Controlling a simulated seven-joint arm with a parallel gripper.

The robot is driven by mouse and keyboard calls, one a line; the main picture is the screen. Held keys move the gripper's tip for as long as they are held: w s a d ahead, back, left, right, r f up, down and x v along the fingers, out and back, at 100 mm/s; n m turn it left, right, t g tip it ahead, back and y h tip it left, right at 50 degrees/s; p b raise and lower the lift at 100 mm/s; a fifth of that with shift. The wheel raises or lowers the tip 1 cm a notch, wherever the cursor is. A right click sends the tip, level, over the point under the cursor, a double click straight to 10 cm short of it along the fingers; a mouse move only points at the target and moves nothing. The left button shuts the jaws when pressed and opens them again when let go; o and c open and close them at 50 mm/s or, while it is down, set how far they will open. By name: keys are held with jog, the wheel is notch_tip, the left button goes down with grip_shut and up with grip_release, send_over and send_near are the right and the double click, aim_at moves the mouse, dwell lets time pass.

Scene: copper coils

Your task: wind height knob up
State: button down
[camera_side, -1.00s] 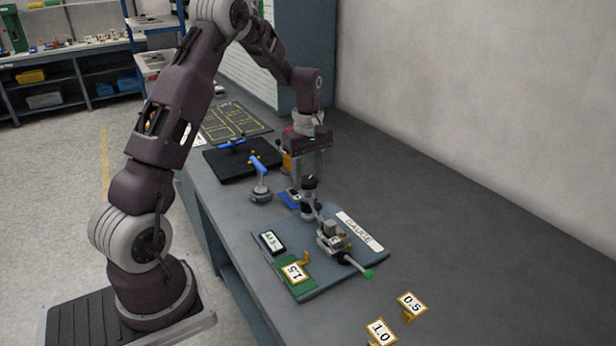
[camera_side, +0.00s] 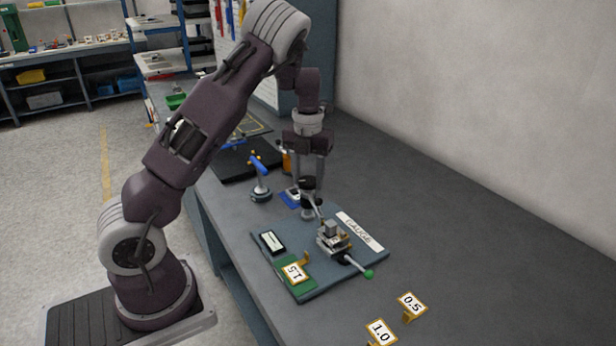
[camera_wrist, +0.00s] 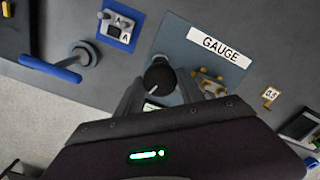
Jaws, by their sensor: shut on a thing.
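The height knob (camera_side: 307,184) is a black round knob on top of a short grey post at the back of the gauge plate (camera_side: 345,270). My gripper (camera_side: 307,180) points straight down and is shut on the knob. In the wrist view the black knob (camera_wrist: 159,77) with a light pointer line sits between my fingers (camera_wrist: 158,90). The gauge (camera_side: 333,238) is a grey block with a green-tipped lever (camera_side: 367,273) in front of the post. A small display (camera_side: 272,241) lies on the plate's left; its reading is too small to tell.
A green pad with a 1.5 tag (camera_side: 294,272) is at the plate's front left. Tags 0.5 (camera_side: 411,304) and 1.0 (camera_side: 380,331) stand on the bench in front. A blue-handled stand (camera_side: 260,180) is left of the knob. The bench to the right is clear.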

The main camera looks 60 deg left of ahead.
jog(key=shift+n, duration=1)
jog(key=shift+n, duration=1.1)
jog(key=c, duration=0.8)
grip_release()
jog(key=shift+o, duration=0.2)
jog(key=shift+r, duration=3.45)
